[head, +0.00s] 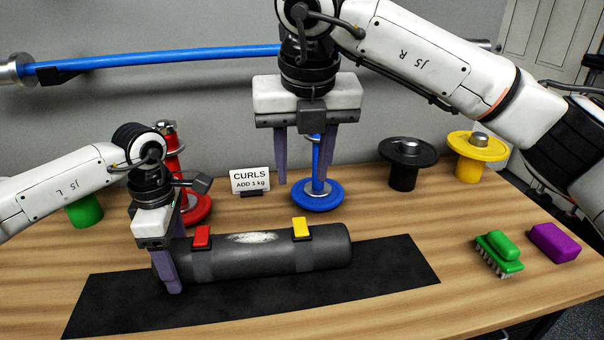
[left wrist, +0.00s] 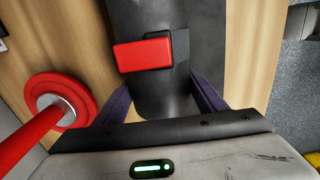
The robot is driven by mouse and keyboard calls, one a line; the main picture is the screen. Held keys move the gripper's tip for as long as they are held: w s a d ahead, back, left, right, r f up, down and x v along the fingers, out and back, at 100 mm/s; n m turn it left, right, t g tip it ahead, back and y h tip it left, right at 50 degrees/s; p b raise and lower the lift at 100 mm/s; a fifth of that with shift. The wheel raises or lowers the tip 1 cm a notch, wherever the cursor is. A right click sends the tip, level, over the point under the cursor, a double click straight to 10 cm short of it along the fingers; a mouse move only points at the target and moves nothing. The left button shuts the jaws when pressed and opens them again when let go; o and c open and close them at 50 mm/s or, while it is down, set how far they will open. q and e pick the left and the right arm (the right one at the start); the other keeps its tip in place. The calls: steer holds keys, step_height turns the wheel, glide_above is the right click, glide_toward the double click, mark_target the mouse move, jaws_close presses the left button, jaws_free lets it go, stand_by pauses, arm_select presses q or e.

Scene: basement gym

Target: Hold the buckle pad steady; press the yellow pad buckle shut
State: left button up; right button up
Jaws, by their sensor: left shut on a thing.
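The buckle pad (head: 270,261) is a dark grey roll lying on a black mat (head: 400,275). It has a red buckle (head: 202,237) near its left end and a yellow buckle (head: 300,228) toward its right end, both on top. The yellow buckle looks tilted up; its exact closure is too small to tell. My left gripper (head: 168,270) is shut on the left end of the pad, fingers on both sides. In the left wrist view the red buckle (left wrist: 143,54) lies just ahead of the fingers. My right gripper (head: 306,165) is open and empty, above and behind the pad.
Behind the pad stand a red weight post (head: 197,208), a blue one (head: 317,195) and a CURLS sign (head: 250,180). Black (head: 407,165) and yellow (head: 474,155) weights stand at back right. A green brush (head: 498,250) and purple block (head: 556,243) lie at right.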

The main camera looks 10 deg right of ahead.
arm_select(q)
steer(key=o, duration=1.3)
